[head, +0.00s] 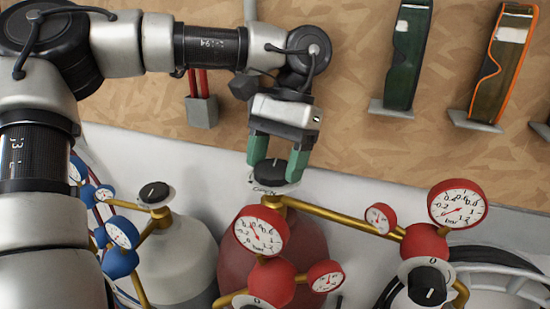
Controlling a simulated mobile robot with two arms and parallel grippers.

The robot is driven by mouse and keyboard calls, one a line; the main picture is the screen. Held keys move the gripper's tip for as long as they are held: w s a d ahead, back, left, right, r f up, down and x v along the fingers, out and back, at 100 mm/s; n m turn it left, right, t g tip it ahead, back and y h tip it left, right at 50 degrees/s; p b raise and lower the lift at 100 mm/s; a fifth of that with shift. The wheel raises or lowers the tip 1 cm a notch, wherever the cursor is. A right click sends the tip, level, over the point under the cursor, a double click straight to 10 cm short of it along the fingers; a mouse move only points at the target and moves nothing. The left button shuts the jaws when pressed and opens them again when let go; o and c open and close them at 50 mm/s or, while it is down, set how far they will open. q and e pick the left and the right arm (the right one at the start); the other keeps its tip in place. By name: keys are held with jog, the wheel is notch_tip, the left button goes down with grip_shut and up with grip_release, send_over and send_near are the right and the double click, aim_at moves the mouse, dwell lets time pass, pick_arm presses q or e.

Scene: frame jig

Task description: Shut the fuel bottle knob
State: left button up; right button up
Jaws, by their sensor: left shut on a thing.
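A black knob (271,170) sits on top of a dark red bottle (307,232) in the middle of the head view. My left gripper (279,165) comes down from above with green fingers, one on each side of this knob, and is shut on it. Lettering on the pale plate under the knob is partly hidden. Another bottle, pale grey (175,255), stands to the left with its own black knob (154,192). My right gripper does not show.
Red-rimmed gauges (261,231) and brass pipes (335,218) stand close in front and to the right. A red regulator with a black knob (428,285) is at the lower right. Blue regulators (121,262) are at the left. Safety glasses (502,62) hang on the wooden board.

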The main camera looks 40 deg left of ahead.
pick_arm(q)
jog(key=shift+m+y, duration=0.5)
jog(key=shift+m, duration=0.7)
jog(key=o, duration=0.9)
jog(key=shift+o, duration=0.2)
